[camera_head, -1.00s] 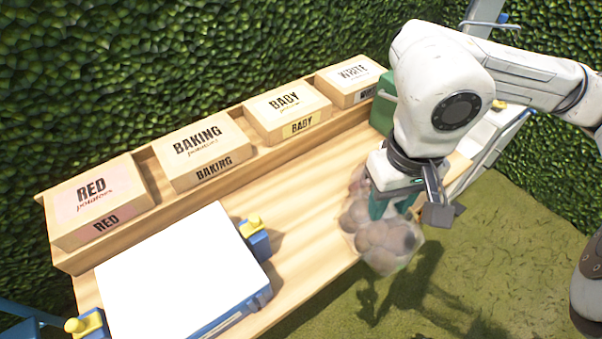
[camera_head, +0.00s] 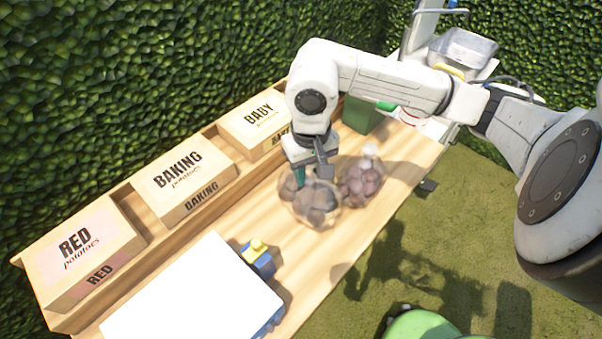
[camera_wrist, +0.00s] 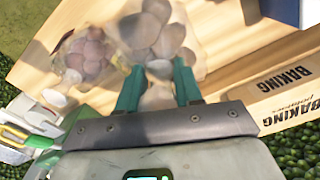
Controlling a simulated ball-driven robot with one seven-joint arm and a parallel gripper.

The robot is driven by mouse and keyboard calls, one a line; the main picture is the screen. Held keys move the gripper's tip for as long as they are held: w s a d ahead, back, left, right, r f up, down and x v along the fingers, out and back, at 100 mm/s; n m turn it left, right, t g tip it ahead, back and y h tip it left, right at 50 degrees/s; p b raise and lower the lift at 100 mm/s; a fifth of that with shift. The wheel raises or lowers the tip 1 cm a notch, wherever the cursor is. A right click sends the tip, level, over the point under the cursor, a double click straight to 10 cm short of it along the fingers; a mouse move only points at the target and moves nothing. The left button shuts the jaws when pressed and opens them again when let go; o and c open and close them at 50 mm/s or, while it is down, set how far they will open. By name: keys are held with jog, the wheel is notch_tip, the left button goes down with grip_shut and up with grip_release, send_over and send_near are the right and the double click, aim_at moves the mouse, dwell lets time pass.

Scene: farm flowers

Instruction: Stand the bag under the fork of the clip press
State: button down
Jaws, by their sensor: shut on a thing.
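My gripper (camera_head: 300,178) is shut on the neck of a clear bag of potatoes (camera_head: 314,205), over the wooden bench. In the wrist view the teal fingers (camera_wrist: 158,70) reach down at the held bag (camera_wrist: 150,32), whose potatoes spread beyond the tips. I cannot tell whether its base touches the bench. A second bag of darker potatoes (camera_head: 361,182) stands close on the right; it also shows in the wrist view (camera_wrist: 86,55). I cannot make out the clip press or its fork with certainty; my arm hides part of the bench's far end.
Potato boxes marked RED (camera_head: 80,248), BAKING (camera_head: 182,180) and BABY (camera_head: 256,120) line the back shelf. A white-topped unit (camera_head: 190,298) with a blue-and-yellow block (camera_head: 258,256) fills the near left. A green container (camera_head: 360,115) and a metal pan (camera_head: 463,47) are farther right.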

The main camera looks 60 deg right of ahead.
jog(key=w+f, duration=0.1)
jog(key=d+f, duration=0.1)
jog(key=w+f+p, duration=0.1)
jog(key=shift+w+d+f, duration=0.25)
jog(key=shift+w+f, duration=0.05)
jog(key=shift+f+p, duration=0.65)
jog(key=shift+f, duration=1)
jog(key=shift+d+f, duration=0.1)
jog(key=shift+f, duration=0.05)
jog(key=c, duration=0.8)
grip_release()
jog(key=shift+o, duration=0.2)
